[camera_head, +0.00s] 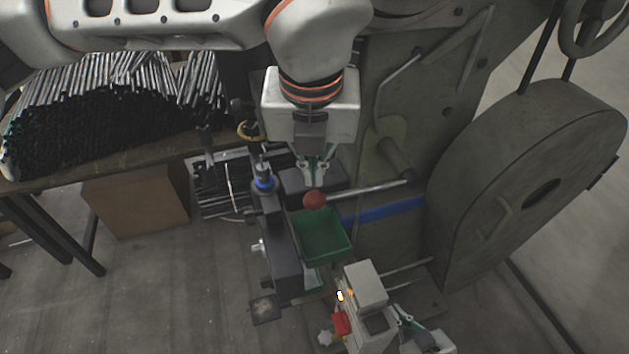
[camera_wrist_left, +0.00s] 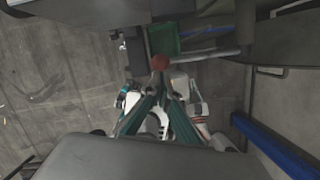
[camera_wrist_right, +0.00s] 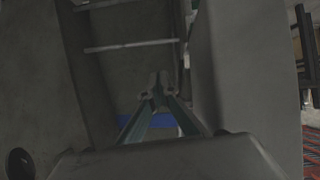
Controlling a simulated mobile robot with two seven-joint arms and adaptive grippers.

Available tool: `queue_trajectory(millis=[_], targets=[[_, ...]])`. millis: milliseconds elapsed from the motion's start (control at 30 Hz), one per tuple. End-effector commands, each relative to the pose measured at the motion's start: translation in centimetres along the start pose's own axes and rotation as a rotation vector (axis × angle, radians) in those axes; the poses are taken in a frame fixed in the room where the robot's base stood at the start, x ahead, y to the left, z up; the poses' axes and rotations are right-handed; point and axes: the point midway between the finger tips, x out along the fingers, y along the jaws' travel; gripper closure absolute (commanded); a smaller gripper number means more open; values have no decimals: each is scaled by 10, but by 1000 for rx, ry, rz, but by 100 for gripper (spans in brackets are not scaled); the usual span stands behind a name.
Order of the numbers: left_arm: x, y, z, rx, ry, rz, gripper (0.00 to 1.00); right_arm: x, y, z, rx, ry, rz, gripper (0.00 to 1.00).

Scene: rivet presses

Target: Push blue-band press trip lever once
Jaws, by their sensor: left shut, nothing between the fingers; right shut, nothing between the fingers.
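The press has a blue band (camera_head: 385,210) across its grey body; the band also shows in the left wrist view (camera_wrist_left: 275,148) and the right wrist view (camera_wrist_right: 135,121). Its trip lever is a metal rod (camera_head: 368,189) ending in a red ball knob (camera_head: 315,201), also seen in the left wrist view (camera_wrist_left: 160,62). My left gripper (camera_head: 315,181) is shut and empty, its fingertips close beside the knob; I cannot tell if they touch. My right gripper (camera_head: 404,319) is shut and empty, low at the front of the press. It also shows in its wrist view (camera_wrist_right: 159,86).
A green tray (camera_head: 322,238) sits just below the knob. A large grey wheel guard (camera_head: 520,190) stands at the right. A grey box with a red part (camera_head: 341,322) is near my right gripper.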

Motion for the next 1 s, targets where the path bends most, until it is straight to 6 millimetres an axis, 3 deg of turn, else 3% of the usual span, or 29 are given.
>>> queue_trajectory(millis=[233, 467, 1000], targets=[[0, 0, 0, 1, 0, -1, 100, -4, -5, 16, 2, -27, -6, 100], [4, 0, 0, 1, 1, 0, 100, -2, -5, 16, 2, -27, -7, 100], [62, 0, -1, 0, 3, -1, 100, 5, -6, 21, 3, -17, -6, 100]])
